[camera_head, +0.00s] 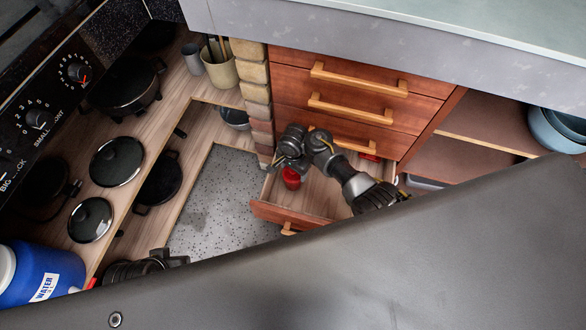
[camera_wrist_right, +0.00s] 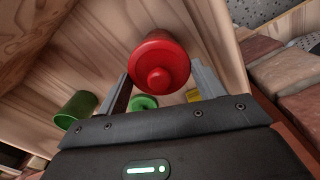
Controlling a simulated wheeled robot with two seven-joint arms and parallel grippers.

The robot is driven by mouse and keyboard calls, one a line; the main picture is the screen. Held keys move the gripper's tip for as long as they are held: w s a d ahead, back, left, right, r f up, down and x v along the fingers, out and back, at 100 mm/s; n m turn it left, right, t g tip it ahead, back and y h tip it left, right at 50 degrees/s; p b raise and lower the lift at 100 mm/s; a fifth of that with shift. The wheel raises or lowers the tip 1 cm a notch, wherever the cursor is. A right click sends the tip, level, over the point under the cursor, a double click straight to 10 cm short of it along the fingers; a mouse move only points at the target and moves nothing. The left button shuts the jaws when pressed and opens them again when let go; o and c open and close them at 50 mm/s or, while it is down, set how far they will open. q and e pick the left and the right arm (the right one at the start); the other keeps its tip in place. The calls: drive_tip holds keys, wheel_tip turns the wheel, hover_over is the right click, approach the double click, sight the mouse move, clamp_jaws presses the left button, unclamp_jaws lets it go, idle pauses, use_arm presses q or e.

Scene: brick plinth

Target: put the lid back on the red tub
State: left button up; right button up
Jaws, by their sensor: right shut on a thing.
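My right gripper (camera_head: 291,158) reaches down into the open drawer (camera_head: 318,192). In the right wrist view its two fingers stand on either side of a round red lid (camera_wrist_right: 157,70) with a knob facing the camera, and it is shut on it. A red body, seemingly the red tub (camera_wrist_right: 160,37), shows directly behind the lid. I cannot tell whether the lid is seated on it or just apart. In the head view the red tub (camera_head: 291,179) shows just below the gripper. My left gripper (camera_head: 172,260) is partly visible at the lower left; its fingers are unclear.
A green tub (camera_wrist_right: 76,110), a green round piece (camera_wrist_right: 144,102) and a yellow piece (camera_wrist_right: 193,96) are near the right gripper. A small red thing (camera_head: 370,157) lies farther back. Drawer walls and brick plinth (camera_head: 256,95) are close. Pots stand left.

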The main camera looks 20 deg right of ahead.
drive_tip(key=shift+p, duration=0.65)
idle(1.0)
drive_tip(key=shift+f, duration=0.15)
idle(1.0)
drive_tip(key=shift+p, duration=0.5)
idle(0.4)
drive_tip(key=o, duration=1.2)
drive_tip(key=shift+c, duration=0.2)
